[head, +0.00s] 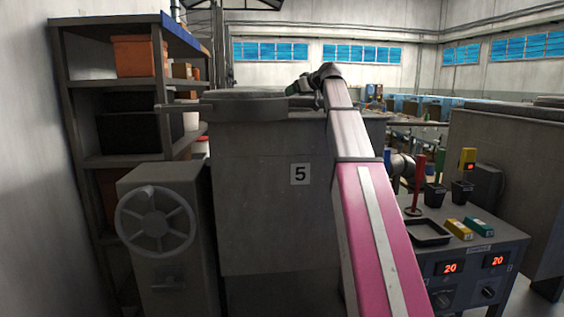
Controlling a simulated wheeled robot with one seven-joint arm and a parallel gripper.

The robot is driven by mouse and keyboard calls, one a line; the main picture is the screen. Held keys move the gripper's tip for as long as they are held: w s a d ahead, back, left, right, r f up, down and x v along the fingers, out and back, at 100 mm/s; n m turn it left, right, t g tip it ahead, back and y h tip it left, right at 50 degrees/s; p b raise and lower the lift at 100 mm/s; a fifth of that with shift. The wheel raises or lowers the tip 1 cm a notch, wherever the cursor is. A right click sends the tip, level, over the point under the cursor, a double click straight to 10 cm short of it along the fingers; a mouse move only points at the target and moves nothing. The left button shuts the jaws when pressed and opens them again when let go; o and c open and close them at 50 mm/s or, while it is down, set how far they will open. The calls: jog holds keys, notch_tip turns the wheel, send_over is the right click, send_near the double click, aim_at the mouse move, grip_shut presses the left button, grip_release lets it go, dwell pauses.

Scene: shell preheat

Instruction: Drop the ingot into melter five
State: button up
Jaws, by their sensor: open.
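Melter five (265,200) is a large grey block with a white "5" label on its front, in the middle of the head view. A round dark rim or lid (250,97) lies at its top. My arm reaches forward over the melter's right side. My gripper (304,90) is small and dark at the far end, at the height of the melter's top, near the right of the rim. It is open. I cannot make out an ingot in or under it. The inside of the melter is hidden from this low angle.
A shelf rack (75,120) with an orange bin (137,56) stands at left. A grey unit with a handwheel (155,221) stands before it. At right, a control bench (470,260) holds a black tray (427,233), yellow (458,229) and green (479,226) blocks, and upright tools.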

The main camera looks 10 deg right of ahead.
jog(key=v, duration=1)
jog(key=shift+s+d+r, duration=0.2)
jog(key=shift+s, duration=0.1)
